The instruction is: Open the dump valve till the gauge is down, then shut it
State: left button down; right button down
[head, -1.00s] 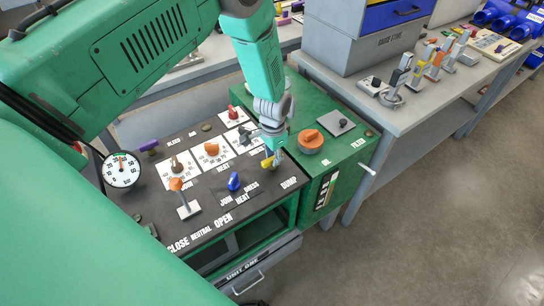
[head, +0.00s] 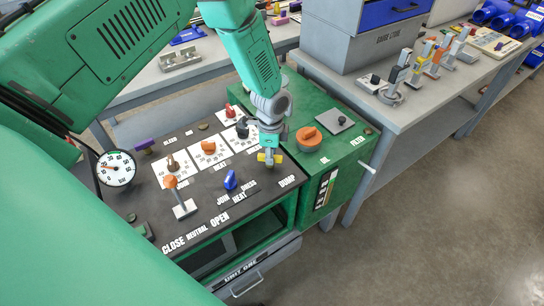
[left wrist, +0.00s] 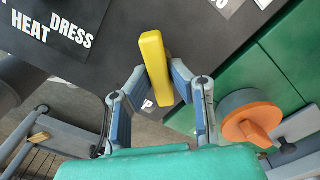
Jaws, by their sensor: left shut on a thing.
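The yellow dump valve handle (head: 263,157) is on the black panel of the cart, above the DUMP label (head: 287,182). My left gripper (head: 270,154) comes down on it from above. In the left wrist view the yellow handle (left wrist: 154,58) stands between the two fingers of my left gripper (left wrist: 158,72), which are shut on it. The fingers partly hide the label below. The round white pressure gauge (head: 116,168) is at the left of the panel. Its red needle points left, at the lower part of the scale. My right gripper is not in view.
A blue knob (head: 230,180), an orange-topped lever (head: 171,183) and several small knobs stand on the same panel. A green cabinet with an orange cap (head: 309,140) adjoins on the right. Grey benches with tools stand behind and to the right. The floor at right is clear.

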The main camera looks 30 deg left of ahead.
pick_arm(q)
jog(key=m, duration=0.4)
jog(key=shift+s+a+m+b, duration=0.1)
jog(key=shift+a+m+b, duration=0.1)
jog(key=shift+m+b, duration=0.15)
jog(key=shift+m, duration=1.85)
jog(key=c, duration=1.5)
grip_release()
jog(key=shift+a, duration=0.15)
jog(key=r, duration=1.1)
jog(key=shift+w+a+r, duration=0.2)
jog(key=shift+a+r, duration=0.05)
jog(key=shift+r, duration=0.1)
